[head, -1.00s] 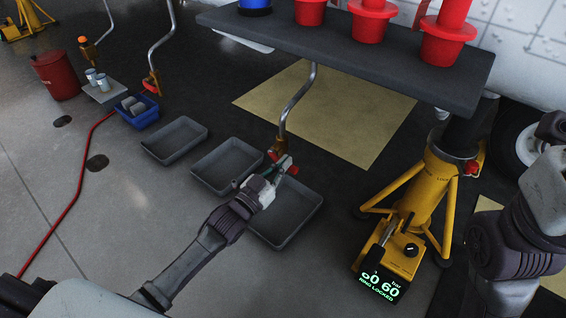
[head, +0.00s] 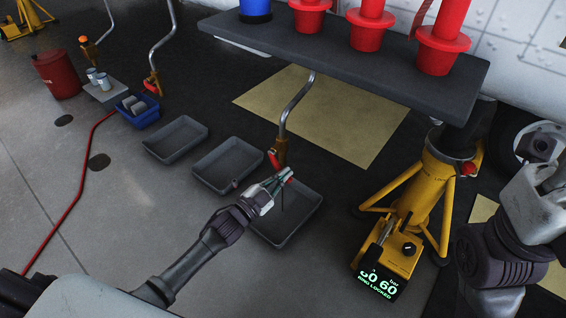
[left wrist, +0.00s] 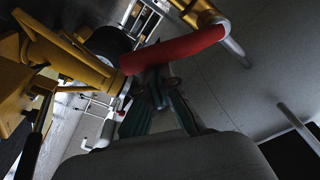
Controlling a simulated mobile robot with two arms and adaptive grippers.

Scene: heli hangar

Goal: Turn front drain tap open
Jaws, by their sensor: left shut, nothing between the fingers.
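The front drain tap (head: 280,156) is a brass-coloured fitting with a red lever, at the lower end of a bent metal pipe, above the nearest grey drip tray (head: 312,225). My left gripper (head: 284,178) is at the tap, just below its body. In the left wrist view the red lever (left wrist: 178,49) lies across the tips of my left gripper (left wrist: 157,88). Its fingers are shut with nothing between them; I cannot tell if they touch the lever. A thin dark vertical line shows below the tap, unclear what it is. Only links of my right arm show.
A grey shelf (head: 350,55) with red and blue parts hangs above the tap. A yellow jack (head: 425,195) with a lit display stands to the right. Two more trays, a blue bin (head: 139,114) and a red drum (head: 58,76) lie to the left.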

